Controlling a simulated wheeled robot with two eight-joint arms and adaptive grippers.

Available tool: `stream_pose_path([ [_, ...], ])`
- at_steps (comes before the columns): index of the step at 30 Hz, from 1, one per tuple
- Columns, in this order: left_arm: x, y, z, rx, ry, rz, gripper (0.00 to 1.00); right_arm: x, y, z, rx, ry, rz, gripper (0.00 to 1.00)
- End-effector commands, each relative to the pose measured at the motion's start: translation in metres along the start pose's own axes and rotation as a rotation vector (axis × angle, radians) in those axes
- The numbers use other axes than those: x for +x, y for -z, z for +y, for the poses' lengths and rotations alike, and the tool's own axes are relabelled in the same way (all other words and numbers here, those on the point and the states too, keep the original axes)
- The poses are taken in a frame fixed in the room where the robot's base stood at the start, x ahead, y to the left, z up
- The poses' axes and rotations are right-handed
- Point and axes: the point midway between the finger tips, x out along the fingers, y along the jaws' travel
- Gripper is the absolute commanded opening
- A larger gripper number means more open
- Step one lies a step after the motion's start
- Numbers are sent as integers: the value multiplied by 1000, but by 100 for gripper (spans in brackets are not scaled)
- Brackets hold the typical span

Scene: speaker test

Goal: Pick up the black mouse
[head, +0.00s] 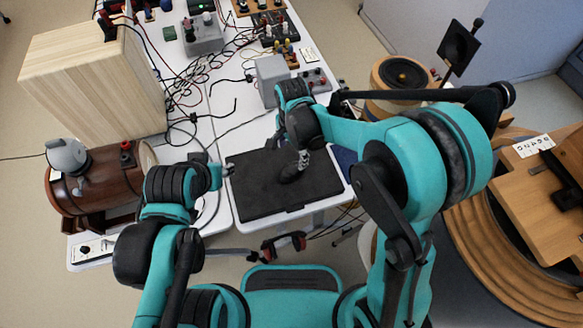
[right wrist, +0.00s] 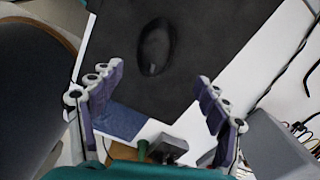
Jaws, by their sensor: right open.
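The black mouse (head: 289,174) lies on the black mat (head: 258,203) on the white table. In the right wrist view the mouse (right wrist: 155,47) shows whole, just beyond the fingertips and roughly centred between them. My right gripper (head: 304,160) is over the mat beside the mouse in the head view. In the wrist view my right gripper (right wrist: 161,76) is open, its two fingers wide apart with nothing between them. My left gripper (head: 225,170) is at the mat's left edge, away from the mouse; its fingers are too small to judge.
A brown wooden cylinder (head: 108,180) and a light wooden box (head: 92,80) stand at the left. A grey box (head: 270,72) and tangled cables (head: 205,85) lie behind the mat. Round wooden speakers (head: 398,76) stand at the right. The mat around the mouse is clear.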

Motion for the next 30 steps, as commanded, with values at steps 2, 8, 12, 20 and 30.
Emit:
stream_pose_path([
  [2, 3, -2, 0, 0, 0, 0, 40, 10, -1, -1, 6, -5, -1, 76],
  [8, 10, -8, 0, 0, 0, 0, 40, 31, -2, 0, 7, -4, -1, 76],
  [12, 18, -13, 0, 0, 0, 0, 40, 47, -4, 4, 6, -4, -1, 76],
  [20, 31, -22, 0, 0, 0, 0, 40, 80, -6, 7, 6, -3, -1, 76],
  [30, 29, -21, 0, 0, 0, 0, 40, 78, -6, 7, 6, -3, -1, 39],
])
